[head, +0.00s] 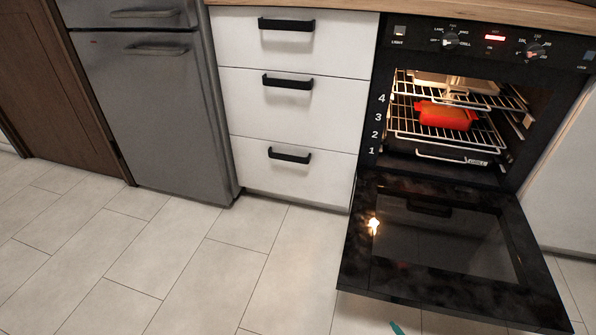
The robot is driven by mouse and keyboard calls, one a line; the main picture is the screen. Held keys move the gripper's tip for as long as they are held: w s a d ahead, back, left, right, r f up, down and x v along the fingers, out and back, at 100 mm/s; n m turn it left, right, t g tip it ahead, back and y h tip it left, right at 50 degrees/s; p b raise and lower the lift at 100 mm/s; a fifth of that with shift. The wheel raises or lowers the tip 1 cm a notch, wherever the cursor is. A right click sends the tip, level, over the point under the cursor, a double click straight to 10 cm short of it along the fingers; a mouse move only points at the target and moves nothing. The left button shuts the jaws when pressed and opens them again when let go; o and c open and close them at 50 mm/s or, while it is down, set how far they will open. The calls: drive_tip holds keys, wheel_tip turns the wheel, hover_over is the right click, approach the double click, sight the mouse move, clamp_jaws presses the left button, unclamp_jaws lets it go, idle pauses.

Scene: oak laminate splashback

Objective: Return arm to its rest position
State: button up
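My gripper and arm cannot be made out in the head view. A small teal tip (397,328) shows at the bottom edge, below the oven door; too little of it shows to tell what it is. An orange-red dish (446,115) sits on a wire rack (408,127) inside the lit oven, with no gripper seen at it.
The oven door (445,245) hangs open, reaching out low over the floor. White drawers (290,95) with black handles and a grey fridge (150,110) are shut. A brown wooden door (55,80) is at left. The tiled floor (190,260) is clear at left and centre.

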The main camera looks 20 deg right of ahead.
drive_tip(key=s+a+r+m+g+y+p, duration=0.1)
drive_tip(key=s+a+r+m+g+p, duration=0.15)
drive_tip(key=s+r+m+g, duration=0.7)
drive_tip(key=s+r+n+p, duration=0.2)
drive_tip(key=s+r+p, duration=0.1)
drive_tip(key=r+p, duration=1.5)
drive_tip(key=s+r+n+p, duration=0.2)
drive_tip(key=s+r+p, duration=0.1)
drive_tip(key=r+p, duration=1.6)
wheel_tip(320, 180, up, 7)
drive_tip(key=shift+s+a+f, duration=0.2)
drive_tip(key=shift+s+a, duration=0.15)
drive_tip(key=shift+s, duration=0.05)
drive_tip(key=shift+g, duration=0.25)
